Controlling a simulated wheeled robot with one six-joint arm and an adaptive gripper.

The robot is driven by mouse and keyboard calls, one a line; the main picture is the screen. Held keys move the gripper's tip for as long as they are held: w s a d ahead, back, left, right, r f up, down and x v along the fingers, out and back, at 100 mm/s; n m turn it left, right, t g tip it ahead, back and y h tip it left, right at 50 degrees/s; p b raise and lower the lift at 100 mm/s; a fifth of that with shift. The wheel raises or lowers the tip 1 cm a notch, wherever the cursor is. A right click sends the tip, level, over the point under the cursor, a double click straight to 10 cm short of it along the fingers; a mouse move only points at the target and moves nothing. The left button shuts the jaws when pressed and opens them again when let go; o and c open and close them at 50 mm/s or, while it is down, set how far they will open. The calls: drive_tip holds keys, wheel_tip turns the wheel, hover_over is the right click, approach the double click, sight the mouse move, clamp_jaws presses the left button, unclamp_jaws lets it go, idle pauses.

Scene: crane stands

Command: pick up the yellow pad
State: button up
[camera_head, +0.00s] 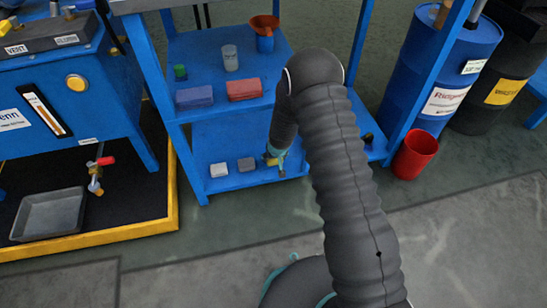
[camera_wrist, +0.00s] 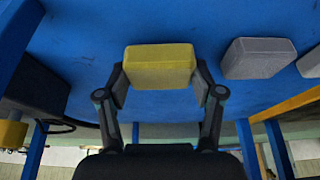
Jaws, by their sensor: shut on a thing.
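The yellow pad (camera_wrist: 158,68) is a small block between the two fingers of my gripper (camera_wrist: 160,88) in the wrist view. The fingers are shut on its two sides. In the head view, my gripper (camera_head: 277,160) is at the lower blue shelf (camera_head: 232,183), and a bit of the yellow pad (camera_head: 270,160) shows there, mostly hidden by the gripper. I cannot tell whether the pad touches the shelf.
A grey pad (camera_head: 246,164) and a white pad (camera_head: 219,170) lie left of my gripper on the lower shelf. The upper shelf (camera_head: 208,112) above holds blue and red packs. A blue post stands right; a red bucket (camera_head: 415,154) is on the floor.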

drive_tip(key=shift+s+d+f+b, duration=0.2)
drive_tip(key=shift+s+f+b, duration=0.25)
drive_tip(key=shift+b, duration=0.55)
drive_tip(key=s+d, duration=0.4)
drive_tip(key=s, duration=1.1)
drive_tip(key=shift+s+d+r, duration=0.2)
drive_tip(key=shift+s+r, duration=0.1)
drive_tip(key=shift+r, duration=0.1)
